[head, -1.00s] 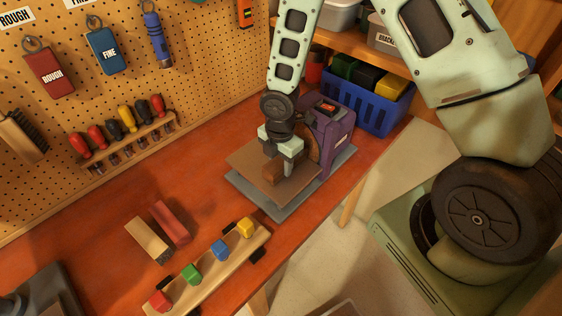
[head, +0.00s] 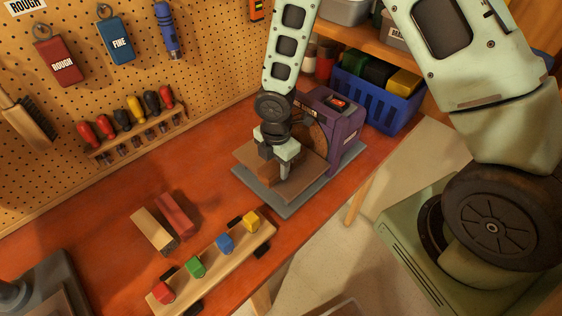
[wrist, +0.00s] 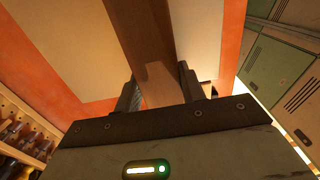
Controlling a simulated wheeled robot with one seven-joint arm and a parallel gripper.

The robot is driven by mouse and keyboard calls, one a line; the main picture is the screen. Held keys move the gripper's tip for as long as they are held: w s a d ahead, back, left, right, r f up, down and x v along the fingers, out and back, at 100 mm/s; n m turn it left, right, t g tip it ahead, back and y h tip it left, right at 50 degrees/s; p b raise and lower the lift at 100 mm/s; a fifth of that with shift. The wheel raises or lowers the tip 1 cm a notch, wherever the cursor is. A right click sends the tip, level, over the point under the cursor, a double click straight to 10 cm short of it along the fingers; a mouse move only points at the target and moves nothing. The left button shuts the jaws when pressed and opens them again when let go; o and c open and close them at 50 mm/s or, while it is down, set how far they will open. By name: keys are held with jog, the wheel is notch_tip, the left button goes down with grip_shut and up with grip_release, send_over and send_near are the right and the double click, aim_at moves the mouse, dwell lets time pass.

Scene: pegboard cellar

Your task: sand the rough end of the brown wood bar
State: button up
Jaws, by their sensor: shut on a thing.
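My gripper (head: 276,174) is shut on the brown wood bar (head: 267,183) and holds it low over the sander's brown work table (head: 247,155). In the wrist view the bar (wrist: 143,35) runs from between the jaws (wrist: 157,90) out past the top edge, with a paler patch near the jaws. The purple disc sander (head: 338,118) stands to the right of my gripper. Its round disc (head: 318,137) is partly hidden behind my gripper. I cannot tell whether the bar touches the disc, nor see its rough end clearly.
A red block (head: 176,215) and a pale block (head: 152,231) lie on the orange bench. In front of them is a wooden rack (head: 215,262) with coloured blocks. A blue crate (head: 377,100) stands behind the sander. Tools hang on the pegboard (head: 150,60).

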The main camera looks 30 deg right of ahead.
aim_at(276, 162)
jog(key=shift+r+p, duration=4)
jog(key=shift+r, duration=0.6)
jog(key=shift+f, duration=0.1)
jog(key=shift+w+f+b, duration=0.1)
jog(key=shift+f+b, duration=0.05)
jog(key=shift+b, duration=0.55)
jog(key=b, duration=0.3)
jog(key=shift+w+f, duration=0.1)
jog(key=shift+w, duration=0.1)
jog(key=b, duration=0.3)
jog(key=shift+d+r, duration=0.15)
jog(key=shift+r, duration=0.1)
jog(key=shift+s+d+r+b, duration=0.15)
jog(key=shift+r+b, duration=0.1)
jog(key=shift+b, duration=0.4)
jog(key=shift+f+p, duration=0.7)
jog(key=shift+f, duration=4.05)
